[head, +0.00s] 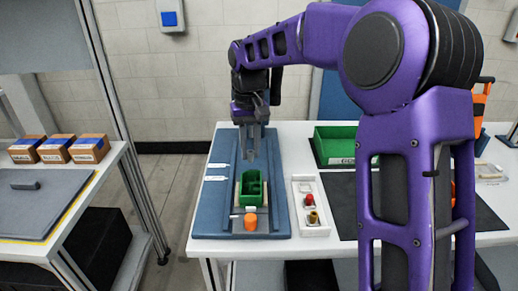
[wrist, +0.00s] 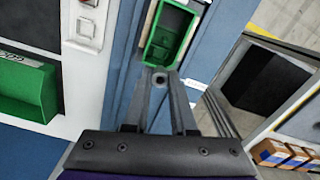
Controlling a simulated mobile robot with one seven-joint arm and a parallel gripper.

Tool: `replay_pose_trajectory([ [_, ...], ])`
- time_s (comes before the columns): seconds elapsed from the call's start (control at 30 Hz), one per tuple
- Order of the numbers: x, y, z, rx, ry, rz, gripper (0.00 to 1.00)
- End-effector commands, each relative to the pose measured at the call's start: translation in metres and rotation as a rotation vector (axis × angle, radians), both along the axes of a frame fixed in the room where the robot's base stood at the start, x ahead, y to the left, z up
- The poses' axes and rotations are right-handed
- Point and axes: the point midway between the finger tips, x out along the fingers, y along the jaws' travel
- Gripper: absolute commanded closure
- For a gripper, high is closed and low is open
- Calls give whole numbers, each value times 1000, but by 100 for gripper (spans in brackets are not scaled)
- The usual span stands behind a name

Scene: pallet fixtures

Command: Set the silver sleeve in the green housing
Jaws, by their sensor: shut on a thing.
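The green housing (head: 251,188) sits on the blue pallet fixture (head: 222,205). It is an open-topped box with inner compartments, and it also shows ahead of the fingertips in the wrist view (wrist: 169,38). My gripper (head: 250,155) points down above the pallet, behind the housing in the head view. In the wrist view my gripper (wrist: 161,82) is shut on the silver sleeve (wrist: 160,78), a small grey ring with a dark hole, held between the fingertips. The sleeve is apart from the housing in the wrist view; it is too small to make out in the head view.
An orange knob (head: 250,222) stands in front of the housing. A white tray (head: 312,230) to the right holds a red part (head: 309,199) and a brass part (head: 313,217). A green bin (head: 335,146) stands farther back. Small boxes (head: 56,149) stand on the left table.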

Motion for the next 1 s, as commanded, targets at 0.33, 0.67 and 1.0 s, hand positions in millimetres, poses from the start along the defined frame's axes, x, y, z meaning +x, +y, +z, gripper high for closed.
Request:
replay_pose_trajectory([
  [0.33,0,-1,-34,0,1,0,100],
  [0.67,0,0,-58,0,1,1,100],
  [1.0,-2,-1,-64,-2,11,1,100],
])
